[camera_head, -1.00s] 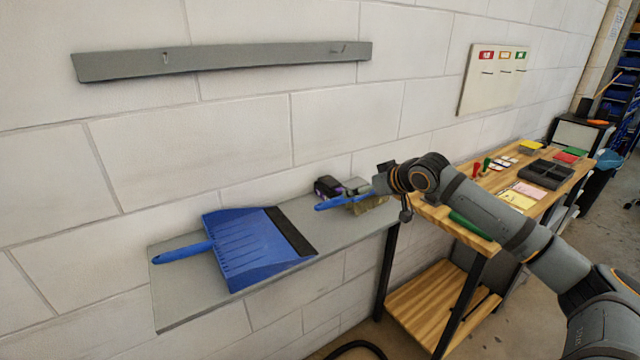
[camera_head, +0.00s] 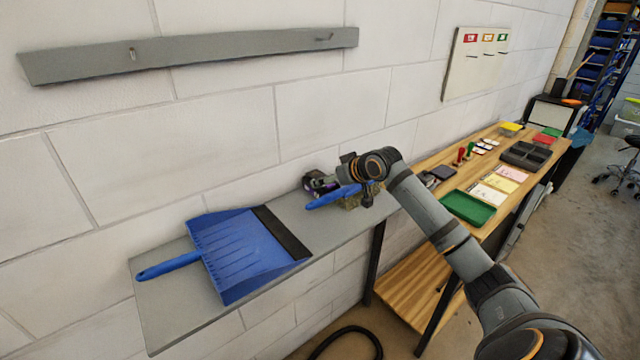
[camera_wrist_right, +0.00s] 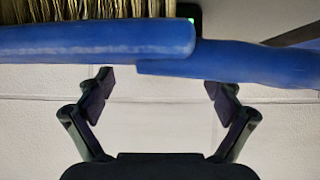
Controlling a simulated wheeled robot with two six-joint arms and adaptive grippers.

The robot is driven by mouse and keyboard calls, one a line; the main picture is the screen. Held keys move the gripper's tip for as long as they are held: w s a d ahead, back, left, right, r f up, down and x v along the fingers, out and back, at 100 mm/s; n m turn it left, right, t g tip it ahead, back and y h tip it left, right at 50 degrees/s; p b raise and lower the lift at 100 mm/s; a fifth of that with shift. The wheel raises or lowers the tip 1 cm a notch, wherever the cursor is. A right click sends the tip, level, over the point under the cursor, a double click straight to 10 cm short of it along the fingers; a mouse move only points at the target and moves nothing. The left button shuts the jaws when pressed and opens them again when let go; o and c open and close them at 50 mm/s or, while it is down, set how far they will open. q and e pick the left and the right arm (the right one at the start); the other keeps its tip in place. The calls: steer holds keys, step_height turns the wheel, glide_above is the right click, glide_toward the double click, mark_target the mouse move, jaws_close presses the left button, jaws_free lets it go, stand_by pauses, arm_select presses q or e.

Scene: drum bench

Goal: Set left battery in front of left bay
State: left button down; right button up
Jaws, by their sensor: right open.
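My right gripper (camera_wrist_right: 158,82) is open and empty in the right wrist view, its two dark fingers spread apart. The blue handle of a brush (camera_wrist_right: 100,40) crosses that view just beyond the fingertips. No left battery or left bay is clearly seen. My left gripper is not in view.
A blue dustpan (camera_head: 240,255) lies on the grey shelf (camera_head: 172,318). A wooden bench (camera_head: 480,233) with a green tray (camera_head: 467,207), a dark divided tray (camera_head: 527,155) and coloured cards stands to the right. A grey rail (camera_head: 190,50) is on the wall above.

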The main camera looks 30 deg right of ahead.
steer(key=p+x, duration=0.1)
steer(key=x, duration=0.1)
steer(key=p+x, duration=0.1)
steer(key=x, duration=0.2)
steer(key=shift+s+a+f, duration=0.1)
steer(key=shift+a+f, duration=0.05)
steer(key=shift+a, duration=0.05)
steer(key=shift+f, duration=0.15)
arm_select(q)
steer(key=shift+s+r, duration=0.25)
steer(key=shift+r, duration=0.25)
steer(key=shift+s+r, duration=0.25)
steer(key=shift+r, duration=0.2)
